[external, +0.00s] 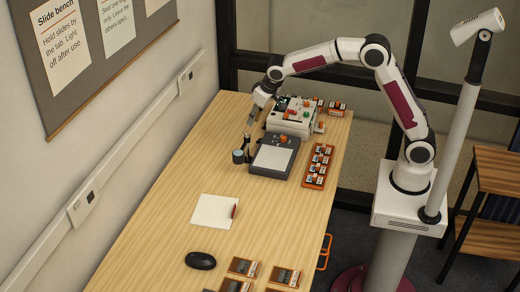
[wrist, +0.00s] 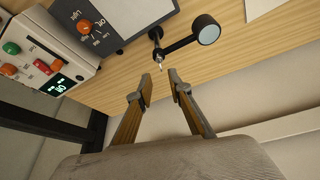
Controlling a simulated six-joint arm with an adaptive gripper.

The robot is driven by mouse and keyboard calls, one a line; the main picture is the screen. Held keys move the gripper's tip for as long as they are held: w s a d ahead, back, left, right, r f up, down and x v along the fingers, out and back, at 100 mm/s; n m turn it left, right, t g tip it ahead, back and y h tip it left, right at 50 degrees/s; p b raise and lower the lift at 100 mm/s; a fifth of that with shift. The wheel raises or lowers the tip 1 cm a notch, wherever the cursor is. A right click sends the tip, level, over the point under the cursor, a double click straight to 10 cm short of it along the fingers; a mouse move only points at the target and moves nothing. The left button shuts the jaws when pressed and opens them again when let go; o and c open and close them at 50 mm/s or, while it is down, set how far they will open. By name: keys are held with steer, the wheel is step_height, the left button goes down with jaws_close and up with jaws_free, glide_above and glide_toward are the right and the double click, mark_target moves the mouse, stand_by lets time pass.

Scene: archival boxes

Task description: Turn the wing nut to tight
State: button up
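A dark stand (external: 247,141) with a round lens head (external: 239,156) stands on the bench left of the grey light panel. In the wrist view its round head (wrist: 206,30) sits on a black arm (wrist: 180,45) joined to a dark post. A small pale metallic piece (wrist: 160,66) shows at the near end of the post; it may be the wing nut, but it is too small to tell its wings or its angle. My gripper (wrist: 160,77) is open, its two fingertips apart with nothing between them, close to that piece. In the external view my gripper (external: 252,118) hangs above the stand.
A white control box (external: 292,116) with coloured knobs stands right of my gripper, with the light panel (external: 273,157) in front. An orange slide rack (external: 318,166) lies to the right. Paper (external: 214,210) and a black mouse (external: 200,260) lie nearer. The wall is close on the left.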

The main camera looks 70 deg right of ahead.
mark_target(247, 135)
steer(key=shift+f, duration=0.15)
steer(key=shift+x, duration=3.75)
jaws_close()
